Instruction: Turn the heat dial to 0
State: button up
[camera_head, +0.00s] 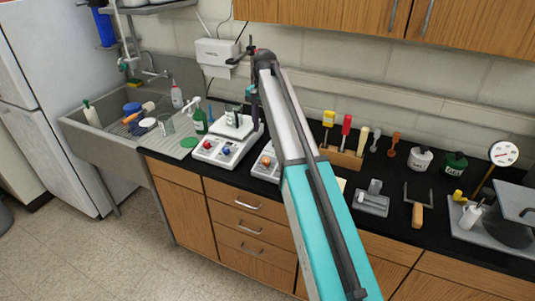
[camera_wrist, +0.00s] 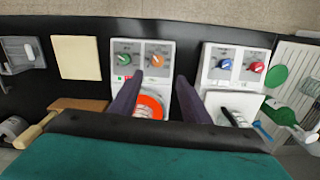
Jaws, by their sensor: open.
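Two white two-knob units stand on the black counter. In the wrist view, the left unit (camera_wrist: 140,68) has a green knob (camera_wrist: 124,59) and an orange knob (camera_wrist: 157,61), with a green light below and an orange-red disc (camera_wrist: 150,104) on top. The right unit (camera_wrist: 229,75) has a blue knob (camera_wrist: 225,64) and a red knob (camera_wrist: 257,67). The labels are too small to read, so I cannot tell which knob is the heat dial. My gripper (camera_wrist: 159,84) is open and empty, its dark fingers above the left unit, behind its knobs. In the head view my arm partly hides that unit.
A wooden rack (camera_head: 345,158) of tools stands right of my arm. A yellow pad (camera_wrist: 77,57) lies left of the units. Wall cabinets (camera_head: 330,15) hang above.

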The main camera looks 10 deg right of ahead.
jog(key=shift+d, duration=0.25)
jog(key=b, duration=0.3)
send_near(265, 159)
notch_tip(265, 159, down, 8)
jog(key=shift+f, duration=0.1)
dwell(0.4)
jog(key=c, duration=1)
jog(key=shift+c, duration=0.2)
jog(key=shift+b, duration=0.3)
